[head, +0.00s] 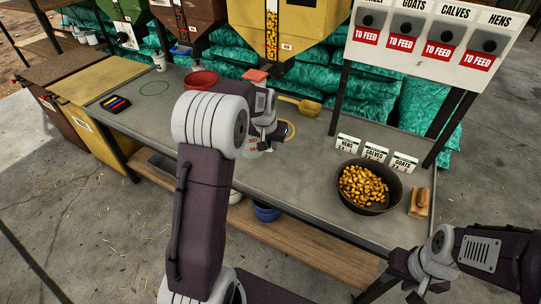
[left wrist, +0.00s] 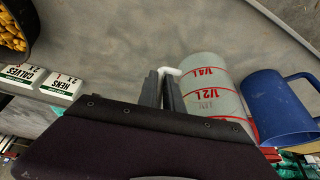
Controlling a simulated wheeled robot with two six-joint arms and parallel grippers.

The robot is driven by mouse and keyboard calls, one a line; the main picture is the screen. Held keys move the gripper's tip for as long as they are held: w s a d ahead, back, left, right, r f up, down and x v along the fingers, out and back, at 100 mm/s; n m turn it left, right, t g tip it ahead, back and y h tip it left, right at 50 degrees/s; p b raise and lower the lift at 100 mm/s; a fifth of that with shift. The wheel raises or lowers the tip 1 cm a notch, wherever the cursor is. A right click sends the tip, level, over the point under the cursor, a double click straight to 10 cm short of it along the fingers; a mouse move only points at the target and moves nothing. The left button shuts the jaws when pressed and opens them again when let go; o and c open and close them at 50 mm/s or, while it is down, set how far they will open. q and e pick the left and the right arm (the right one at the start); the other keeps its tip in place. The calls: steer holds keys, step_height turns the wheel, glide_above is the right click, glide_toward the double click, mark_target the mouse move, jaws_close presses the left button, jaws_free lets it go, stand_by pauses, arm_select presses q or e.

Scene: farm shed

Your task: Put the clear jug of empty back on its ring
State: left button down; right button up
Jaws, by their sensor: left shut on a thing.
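The clear jug (left wrist: 212,88) has red volume marks and looks empty, though its inside is not visible. My left gripper (left wrist: 170,88) is shut on its pale handle. In the head view the jug (head: 250,152) is mostly hidden behind my left gripper (head: 268,135), over the middle of the bench. I cannot tell whether it touches the bench. A yellow ring (head: 291,131) shows partly, just right of my left gripper. A green ring (head: 154,88) lies bare on the left of the bench. My right gripper (head: 415,293) is at the lower right, its fingers unclear.
A blue jug (left wrist: 278,105) stands close beside the clear one. A dark bowl of yellow feed (head: 368,189), small label cards (head: 375,155) and a brush (head: 420,202) are on the right. A red bowl (head: 201,82) and yellow scoop (head: 302,103) are at the back.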

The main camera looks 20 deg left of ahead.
arm_select(q)
step_height(320, 180, down, 4)
steer(key=shift+b, duration=1.05)
steer(key=shift+f, duration=0.1)
steer(key=c, duration=1.5)
jaws_free()
